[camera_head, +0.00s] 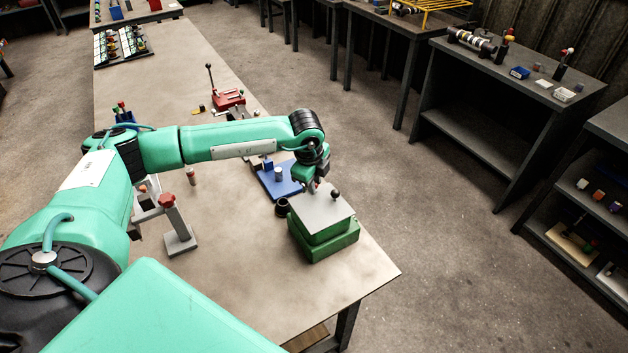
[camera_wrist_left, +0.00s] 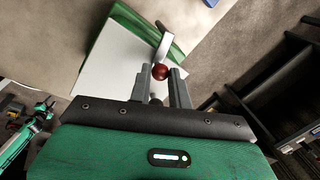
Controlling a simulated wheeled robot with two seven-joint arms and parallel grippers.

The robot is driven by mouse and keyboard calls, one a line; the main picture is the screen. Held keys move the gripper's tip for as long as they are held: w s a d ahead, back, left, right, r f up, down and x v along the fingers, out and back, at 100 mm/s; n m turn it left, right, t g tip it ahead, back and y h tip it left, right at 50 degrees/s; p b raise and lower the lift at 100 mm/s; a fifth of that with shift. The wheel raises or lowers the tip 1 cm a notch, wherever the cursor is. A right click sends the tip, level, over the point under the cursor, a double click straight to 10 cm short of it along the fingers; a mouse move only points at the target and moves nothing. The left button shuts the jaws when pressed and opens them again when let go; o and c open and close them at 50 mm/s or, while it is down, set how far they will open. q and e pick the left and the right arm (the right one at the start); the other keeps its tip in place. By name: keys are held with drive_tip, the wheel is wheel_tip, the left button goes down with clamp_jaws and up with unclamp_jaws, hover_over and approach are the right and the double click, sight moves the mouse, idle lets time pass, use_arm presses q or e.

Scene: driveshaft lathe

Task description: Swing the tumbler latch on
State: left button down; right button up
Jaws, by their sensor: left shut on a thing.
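A green box with a pale grey top (camera_head: 322,212) stands near the table's right front corner, and I take it for the tumbler latch housing. A small black knob (camera_head: 336,194) rises from its top edge. The box's pale top also shows in the left wrist view (camera_wrist_left: 112,68). There a grey lever (camera_wrist_left: 165,46) ends in a dark red ball (camera_wrist_left: 160,72). My left gripper (camera_head: 313,187) is at the box's back edge. In the left wrist view its fingers (camera_wrist_left: 160,80) are shut on the red ball. My right gripper is not in view.
A black cup (camera_head: 282,207) stands just left of the box. A blue plate fixture (camera_head: 280,180) lies behind it. A grey stand with a red knob (camera_head: 180,238) is further left, under my arm. The table's front right corner (camera_head: 375,274) is clear.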

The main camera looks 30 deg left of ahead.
use_arm(q)
drive_tip(key=shift+f+b, duration=0.2)
drive_tip(key=shift+b, duration=0.15)
drive_tip(key=shift+s+m+b, duration=0.2)
drive_tip(key=shift+m+b, duration=0.4)
drive_tip(key=shift+b, duration=0.3)
drive_tip(key=shift+a+r+b, duration=0.1)
drive_tip(key=shift+r+b, duration=0.05)
drive_tip(key=shift+b, duration=0.15)
drive_tip(key=shift+m, duration=0.3)
drive_tip(key=shift+r, duration=0.1)
drive_tip(key=c, duration=1.3)
unclamp_jaws()
drive_tip(key=shift+s, duration=0.1)
